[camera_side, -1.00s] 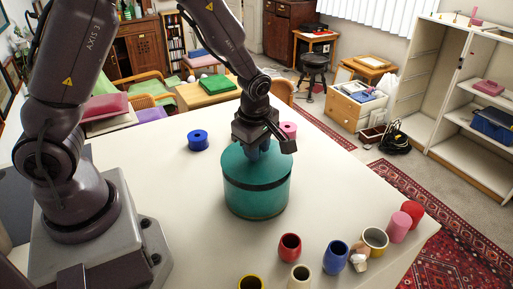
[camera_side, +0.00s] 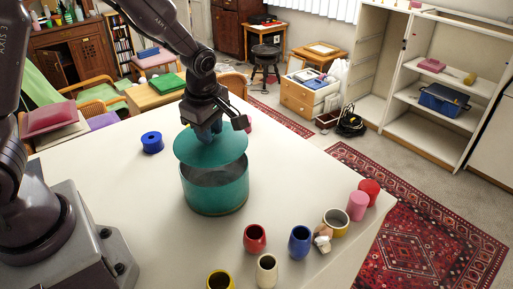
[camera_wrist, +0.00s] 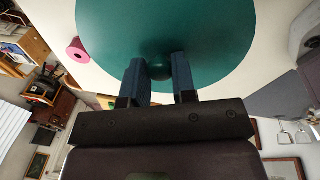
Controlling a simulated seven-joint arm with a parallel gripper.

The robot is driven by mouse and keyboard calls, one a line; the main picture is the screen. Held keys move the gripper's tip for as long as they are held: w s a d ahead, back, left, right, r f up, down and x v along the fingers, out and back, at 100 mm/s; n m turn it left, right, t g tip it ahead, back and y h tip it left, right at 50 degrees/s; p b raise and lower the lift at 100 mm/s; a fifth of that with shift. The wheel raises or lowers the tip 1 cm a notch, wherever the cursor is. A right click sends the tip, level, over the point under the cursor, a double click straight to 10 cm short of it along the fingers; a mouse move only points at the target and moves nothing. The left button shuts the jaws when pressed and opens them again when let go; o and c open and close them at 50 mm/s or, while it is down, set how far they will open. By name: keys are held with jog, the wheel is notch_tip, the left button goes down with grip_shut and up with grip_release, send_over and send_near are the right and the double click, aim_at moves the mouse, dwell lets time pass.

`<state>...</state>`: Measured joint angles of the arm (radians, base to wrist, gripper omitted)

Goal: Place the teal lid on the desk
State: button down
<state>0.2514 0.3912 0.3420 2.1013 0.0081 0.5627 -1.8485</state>
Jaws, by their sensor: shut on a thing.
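The teal lid (camera_side: 211,148) is a round disc held a little above the teal canister (camera_side: 214,193), with a gap between them that shows the canister's dark inside. The canister stands upright on the white desk (camera_side: 130,200). My gripper (camera_side: 209,131) is above the lid, shut on its knob. In the wrist view my gripper's two blue fingers (camera_wrist: 160,76) are on either side of the teal knob (camera_wrist: 160,68), and the lid (camera_wrist: 165,30) fills the top middle.
A blue ring-shaped spool (camera_side: 152,142) sits left of the canister. A pink one (camera_wrist: 78,50) shows in the wrist view. Red (camera_side: 255,238), cream (camera_side: 267,268), blue (camera_side: 300,241) and other cups stand along the front right.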

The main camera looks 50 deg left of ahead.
aim_at(234, 139)
jog(key=shift+w+f, duration=0.1)
jog(key=shift+f, duration=0.25)
jog(key=w+d+m, duration=0.1)
jog(key=w+d+f+m, duration=0.1)
jog(key=w+d+m, duration=0.1)
jog(key=w, duration=0.1)
jog(key=shift+f+h, duration=0.3)
jog(key=w+d+f+m, duration=0.1)
jog(key=w+f+m, duration=0.1)
jog(key=w, duration=0.4)
jog(key=w+d+f+m, duration=0.1)
jog(key=w+f+m, duration=0.1)
jog(key=w+f, duration=0.2)
jog(key=w+d+f+m, duration=0.2)
jog(key=w+f, duration=0.1)
jog(key=w, duration=0.4)
jog(key=shift+w+f+t+h, duration=0.25)
jog(key=shift+w+t+h, duration=0.05)
jog(key=shift+w, duration=0.05)
jog(key=shift+w+f, duration=0.1)
jog(key=shift+f, duration=1.5)
jog(key=shift+f, duration=0.1)
jog(key=c, duration=0.9)
grip_release()
